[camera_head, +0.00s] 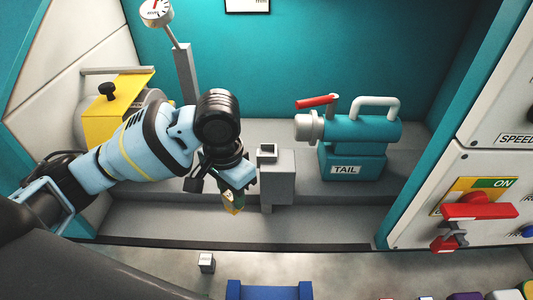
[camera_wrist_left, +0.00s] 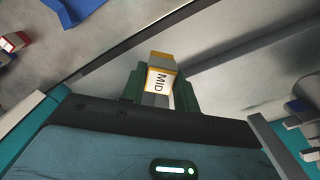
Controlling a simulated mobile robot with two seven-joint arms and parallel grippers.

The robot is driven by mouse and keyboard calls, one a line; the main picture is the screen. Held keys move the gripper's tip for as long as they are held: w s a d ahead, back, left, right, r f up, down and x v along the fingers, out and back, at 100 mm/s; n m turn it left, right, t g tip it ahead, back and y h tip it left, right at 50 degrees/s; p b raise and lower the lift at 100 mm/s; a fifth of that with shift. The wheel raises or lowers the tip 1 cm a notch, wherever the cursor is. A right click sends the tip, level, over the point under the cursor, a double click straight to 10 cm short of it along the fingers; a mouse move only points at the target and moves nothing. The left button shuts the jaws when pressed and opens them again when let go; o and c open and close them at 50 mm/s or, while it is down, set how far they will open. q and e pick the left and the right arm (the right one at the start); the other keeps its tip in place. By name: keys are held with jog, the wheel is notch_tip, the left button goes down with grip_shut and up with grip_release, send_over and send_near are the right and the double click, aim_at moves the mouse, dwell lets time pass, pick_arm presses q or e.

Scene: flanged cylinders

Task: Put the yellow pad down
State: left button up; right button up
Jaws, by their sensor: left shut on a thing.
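The yellow pad (camera_wrist_left: 161,70) is a small block with yellow edges and a white face marked MID. In the left wrist view it sits between the dark green fingers of my left gripper (camera_wrist_left: 160,95), which is shut on it. In the head view my left gripper (camera_head: 235,188) points down, left of the grey block post, and a bit of the yellow pad (camera_head: 232,208) shows at its tips. The pad appears held above the grey ledge; its exact height is unclear. My right gripper is in neither view.
A grey post (camera_head: 277,178) with a square top opening stands just right of the gripper. A teal TAIL unit (camera_head: 352,145) is further right. A small grey cube (camera_head: 207,263) and a blue tray (camera_head: 268,291) are at the front. A red switch handle (camera_head: 480,211) is at the right.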

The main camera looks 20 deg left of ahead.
pick_arm(q)
jog(key=w+d+r+m, duration=0.2)
jog(key=d+r+m, duration=0.2)
jog(key=d+m, duration=0.7)
jog(key=w+d+r+m, duration=0.3)
jog(key=d+r+m, duration=0.15)
jog(key=m, duration=1.25)
send_over(267, 154)
jog(key=shift+s+d+f, duration=0.2)
jog(key=shift+f, duration=0.4)
jog(key=shift+w+a+f, duration=0.1)
jog(key=shift+f, duration=0.8)
jog(key=shift+w+a+f, duration=0.1)
jog(key=shift+f, duration=0.75)
jog(key=shift+f, duration=0.15)
jog(key=o, duration=1)
